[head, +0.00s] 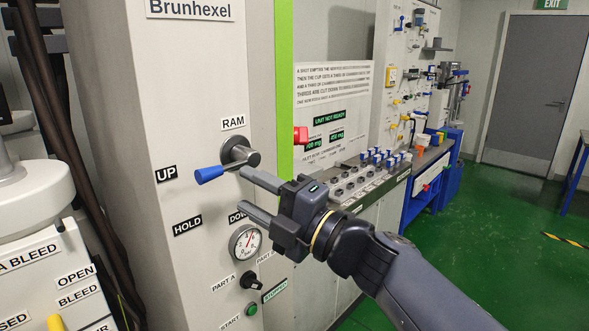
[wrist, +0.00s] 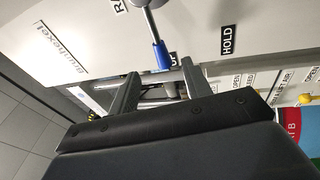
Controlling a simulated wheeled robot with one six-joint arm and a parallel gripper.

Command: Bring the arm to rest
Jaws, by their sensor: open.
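My gripper (head: 262,198) is open and empty in the head view, in front of the light grey Brunhexel cabinet (head: 190,90). Its two fingers point left, just right of and below the RAM lever. The tip does not sit gripped between the fingers. Part of the DOWN label is hidden behind my gripper in the head view.
A pressure gauge (head: 245,242), a black PART knob (head: 250,280) and a green button (head: 251,310) sit below my gripper. A bench with blue-capped parts (head: 385,158) runs behind. A white machine (head: 40,240) stands at left. Green floor (head: 480,240) is open at right.

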